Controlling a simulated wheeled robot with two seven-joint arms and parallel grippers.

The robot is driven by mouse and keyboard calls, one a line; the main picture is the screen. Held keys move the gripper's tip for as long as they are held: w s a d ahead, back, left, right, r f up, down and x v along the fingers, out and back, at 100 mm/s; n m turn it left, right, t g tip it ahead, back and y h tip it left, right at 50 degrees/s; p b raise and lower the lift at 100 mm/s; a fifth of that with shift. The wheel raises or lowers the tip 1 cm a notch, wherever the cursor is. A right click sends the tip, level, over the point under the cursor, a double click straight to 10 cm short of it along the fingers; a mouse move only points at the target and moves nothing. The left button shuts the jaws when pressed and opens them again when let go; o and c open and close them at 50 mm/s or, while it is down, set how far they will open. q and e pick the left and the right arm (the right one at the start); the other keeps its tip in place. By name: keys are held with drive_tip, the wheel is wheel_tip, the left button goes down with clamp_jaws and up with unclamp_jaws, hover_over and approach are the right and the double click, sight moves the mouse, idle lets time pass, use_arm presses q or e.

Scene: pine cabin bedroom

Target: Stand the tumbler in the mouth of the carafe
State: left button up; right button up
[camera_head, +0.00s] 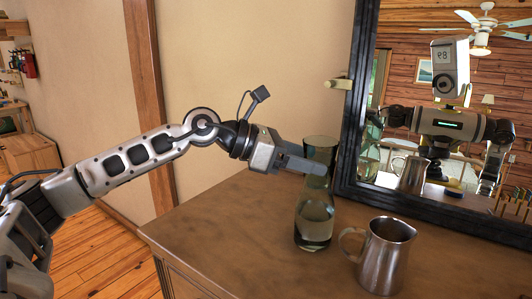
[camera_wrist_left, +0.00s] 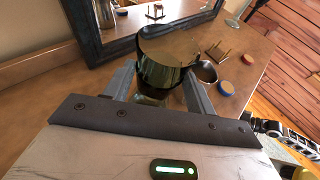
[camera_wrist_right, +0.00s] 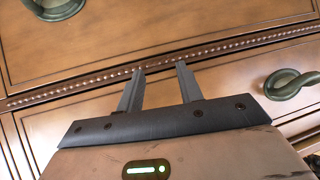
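The tumbler (camera_head: 320,147), of dark greenish glass, is upright directly over the carafe (camera_head: 314,222), a clear glass vessel holding some liquid on the dresser top. My left gripper (camera_head: 318,166) reaches in from the left at the height where the two glasses meet. One finger covers that joint in the head view, so I cannot tell whether the tumbler rests in the mouth. In the left wrist view the fingers close on both sides of the tumbler (camera_wrist_left: 163,72), and its rim faces the camera. My right gripper (camera_wrist_right: 158,72) is open and empty before the dresser's drawer fronts.
A metal jug (camera_head: 385,258) stands right of the carafe, its handle towards it. A dark-framed mirror (camera_head: 352,120) rises close behind. Small round pieces (camera_wrist_left: 226,88) and a wooden rack (camera_wrist_left: 222,52) lie farther along the dresser. The dresser top (camera_head: 225,215) left of the carafe is clear.

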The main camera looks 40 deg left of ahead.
use_arm(q)
drive_tip(key=b+v, duration=0.6)
drive_tip(key=v, duration=0.2)
drive_tip(key=shift+s+a+b, duration=0.2)
drive_tip(key=shift+b, duration=0.15)
use_arm(e)
drive_tip(key=shift+w+a+f+m+t+y, duration=0.15)
drive_tip(key=shift+a+f+t+y, duration=0.1)
drive_tip(key=shift+f, duration=0.4)
drive_tip(key=shift+s+a+f+m+t+y, duration=0.1)
drive_tip(key=shift+a+f+m+t+y, duration=0.1)
drive_tip(key=shift+f, duration=0.4)
use_arm(q)
drive_tip(key=shift+r, duration=0.15)
